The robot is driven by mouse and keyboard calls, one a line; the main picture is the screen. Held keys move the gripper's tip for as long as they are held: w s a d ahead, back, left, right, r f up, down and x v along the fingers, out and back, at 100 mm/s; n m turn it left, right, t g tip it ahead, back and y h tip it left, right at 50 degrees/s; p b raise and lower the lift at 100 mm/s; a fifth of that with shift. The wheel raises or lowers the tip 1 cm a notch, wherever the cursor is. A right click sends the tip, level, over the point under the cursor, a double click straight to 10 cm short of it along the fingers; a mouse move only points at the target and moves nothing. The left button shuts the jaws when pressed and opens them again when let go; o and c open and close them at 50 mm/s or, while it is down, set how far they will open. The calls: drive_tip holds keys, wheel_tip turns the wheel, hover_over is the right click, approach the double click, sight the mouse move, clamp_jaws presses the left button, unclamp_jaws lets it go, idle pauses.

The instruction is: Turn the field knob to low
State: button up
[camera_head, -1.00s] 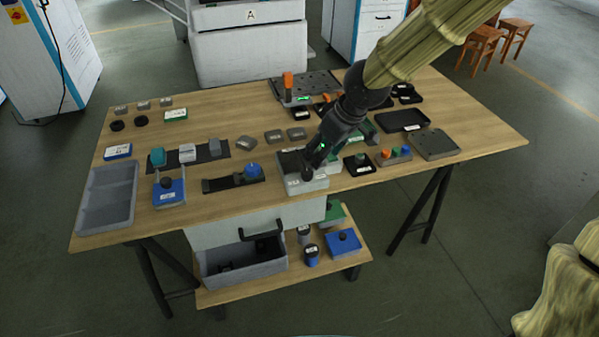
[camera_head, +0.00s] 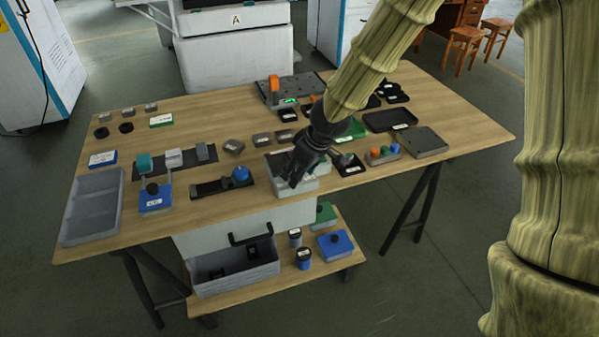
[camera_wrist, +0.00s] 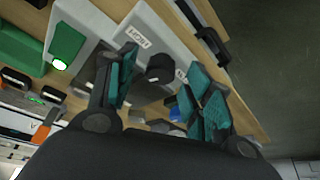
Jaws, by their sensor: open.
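A round black knob (camera_wrist: 160,67) sits on a light grey box, between my gripper's fingers in the wrist view. One white label by it appears to read HIGH; another beside it is too small to read. The box (camera_head: 309,185) stands at the table's front edge in the head view, where my gripper hides the knob. My gripper (camera_head: 289,178) is over the box, pointing down. Its teal-padded fingers (camera_wrist: 160,62) are apart, one each side of the knob in the picture. I cannot tell whether they touch it.
A slotted black fixture with a blue knob (camera_head: 241,174) lies left of the box. A black block with a knob (camera_head: 348,168) and a base with coloured buttons (camera_head: 383,155) stand to its right. A green part with a lit lamp (camera_wrist: 66,45) is close by.

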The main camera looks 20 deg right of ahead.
drive_tip(key=shift+f, duration=0.25)
drive_tip(key=shift+c, duration=0.3)
drive_tip(key=c, duration=1)
drive_tip(key=shift+o, duration=0.2)
